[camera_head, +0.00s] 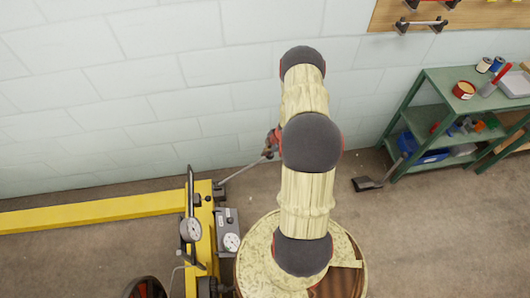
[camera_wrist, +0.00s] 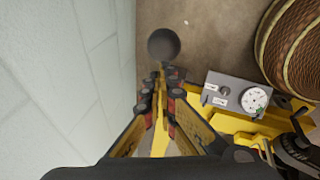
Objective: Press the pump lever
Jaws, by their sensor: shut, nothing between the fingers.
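The pump is a grey box with a white dial (camera_head: 230,243), set against a yellow frame (camera_head: 203,225). It also shows in the wrist view as a grey box (camera_wrist: 238,95). The pump lever (camera_head: 243,168) is a thin grey rod that rises from the yellow frame towards my gripper (camera_head: 271,143). In the wrist view, a dark round knob (camera_wrist: 163,46) lies just beyond the tips of my gripper (camera_wrist: 160,88). My gripper is shut and empty, close to the lever's upper end. My arm partly hides it in the head view, so I cannot tell whether they touch.
A pale block wall (camera_head: 130,80) runs behind. A yellow beam (camera_head: 95,212) extends left along the floor. A green shelf (camera_head: 430,118) with cans and tools stands at the right, and a dark-headed tool (camera_head: 368,184) leans by it.

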